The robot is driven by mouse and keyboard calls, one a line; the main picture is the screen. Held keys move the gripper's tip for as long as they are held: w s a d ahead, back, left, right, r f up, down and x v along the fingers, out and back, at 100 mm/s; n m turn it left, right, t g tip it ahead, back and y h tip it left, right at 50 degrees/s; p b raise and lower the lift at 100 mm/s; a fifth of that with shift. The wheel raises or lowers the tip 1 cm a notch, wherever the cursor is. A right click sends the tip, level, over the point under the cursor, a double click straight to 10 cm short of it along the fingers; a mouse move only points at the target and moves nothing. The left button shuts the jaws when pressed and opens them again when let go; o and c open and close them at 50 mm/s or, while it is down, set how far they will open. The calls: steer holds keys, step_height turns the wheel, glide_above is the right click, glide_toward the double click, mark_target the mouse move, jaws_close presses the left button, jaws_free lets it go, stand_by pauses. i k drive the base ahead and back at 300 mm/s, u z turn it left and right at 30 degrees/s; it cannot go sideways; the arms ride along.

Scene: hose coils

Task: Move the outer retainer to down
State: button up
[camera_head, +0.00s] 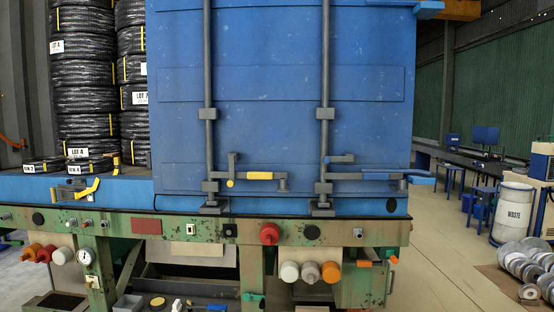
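A blue container door (280,90) faces me with two upright grey locking rods. The left rod carries a level handle with a yellow grip (260,175). The right rod carries a level handle with a blue grip (376,175). A small grey upright catch (232,162) with a yellow tip stands by the left handle. A grey catch with a level arm (340,159) sits just above the right handle. I cannot tell which of these is the outer retainer. My gripper is not in view.
Stacked black hose coils (83,73) stand left of the door. A yellow lever (83,190) sits on the blue ledge. A green frame (200,228) with coloured caps runs below. A waste bin (512,213) and metal reels (530,268) stand right; floor between is clear.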

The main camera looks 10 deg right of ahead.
mark_target(325, 159)
steer(key=u, duration=0.4)
steer(key=i, duration=1.6)
steer(key=z, duration=0.5)
